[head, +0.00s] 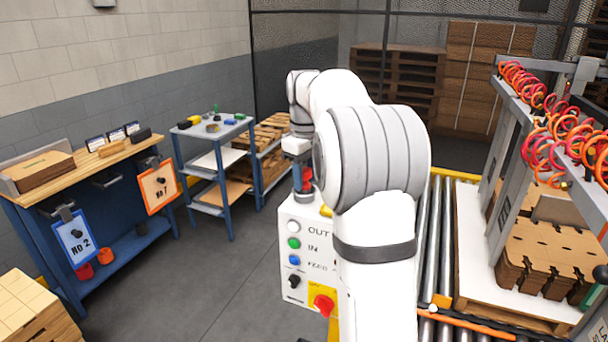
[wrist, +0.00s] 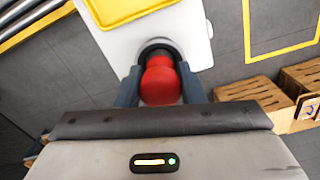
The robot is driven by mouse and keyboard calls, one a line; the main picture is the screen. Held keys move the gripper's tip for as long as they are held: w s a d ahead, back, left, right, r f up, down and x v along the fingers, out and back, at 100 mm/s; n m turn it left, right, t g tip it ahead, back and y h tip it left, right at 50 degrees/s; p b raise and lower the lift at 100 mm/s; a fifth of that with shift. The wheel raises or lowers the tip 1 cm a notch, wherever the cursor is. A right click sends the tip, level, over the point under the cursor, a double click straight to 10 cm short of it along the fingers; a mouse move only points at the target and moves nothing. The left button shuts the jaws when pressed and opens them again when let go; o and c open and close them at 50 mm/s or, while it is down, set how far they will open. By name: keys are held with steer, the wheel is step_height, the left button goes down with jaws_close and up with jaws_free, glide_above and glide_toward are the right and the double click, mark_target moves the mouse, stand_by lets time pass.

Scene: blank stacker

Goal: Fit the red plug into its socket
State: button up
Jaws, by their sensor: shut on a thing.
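The red plug (wrist: 160,84) is between the two dark fingers of my gripper (wrist: 165,88) in the wrist view. My gripper is shut on it. A dark round ring, the socket (wrist: 158,43), shows behind the plug on the white box's top. The plug overlaps the ring; I cannot tell whether it is inside or above it. In the head view the plug (head: 307,178) is a small red patch at my gripper, above the white control box (head: 292,262). My arm hides part of the box there.
The box carries several buttons and a red knob (head: 323,304) on a yellow plate. A roller conveyor (head: 425,255) is at right, partly behind my arm. A blue workbench (head: 100,235) and a grey cart (head: 215,130) stand at left. Clear floor lies between bench and box.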

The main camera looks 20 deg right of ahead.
steer(key=shift+f, duration=0.35)
steer(key=o, duration=1.1)
steer(key=shift+r, duration=0.15)
